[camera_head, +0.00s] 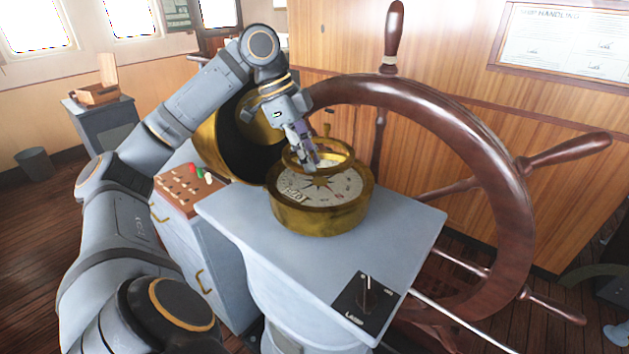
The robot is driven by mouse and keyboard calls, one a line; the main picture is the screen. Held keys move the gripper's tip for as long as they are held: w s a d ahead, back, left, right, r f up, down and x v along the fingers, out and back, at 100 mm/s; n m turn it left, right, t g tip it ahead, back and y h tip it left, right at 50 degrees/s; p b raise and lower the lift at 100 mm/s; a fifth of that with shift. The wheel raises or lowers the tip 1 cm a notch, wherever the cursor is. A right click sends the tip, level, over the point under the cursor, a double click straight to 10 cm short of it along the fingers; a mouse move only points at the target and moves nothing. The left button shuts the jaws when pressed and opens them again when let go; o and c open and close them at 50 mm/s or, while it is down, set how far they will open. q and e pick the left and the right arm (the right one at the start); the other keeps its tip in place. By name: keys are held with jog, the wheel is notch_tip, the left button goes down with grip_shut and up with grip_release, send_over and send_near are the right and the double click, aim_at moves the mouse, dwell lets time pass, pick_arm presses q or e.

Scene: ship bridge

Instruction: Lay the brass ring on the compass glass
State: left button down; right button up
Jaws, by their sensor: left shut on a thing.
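The brass compass (320,215) stands on the grey top of a pedestal. Its pale dial with a star (335,190) faces up. The brass ring (343,163) is at the far part of the compass glass, over the dial. The gripper covers part of the ring and dial. My right gripper is not in view.
A large wooden steering wheel (480,150) stands close on the right. An open brass hood (222,140) is behind the compass at left.

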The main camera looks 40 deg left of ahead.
aim_at(314, 175)
pick_arm(q)
jog(key=shift+w+d+f, duration=0.1)
jog(key=shift+d+f, duration=0.2)
jog(key=shift+f, duration=0.2)
jog(key=b+x, duration=0.3)
jog(key=x, duration=0.1)
jog(key=shift+s+a+f, duration=0.15)
jog(key=shift+s+a, duration=0.15)
jog(key=shift+s, duration=0.05)
jog(key=shift+r, duration=0.2)
jog(key=shift+f, duration=0.15)
jog(key=c, duration=1.3)
grip_release()
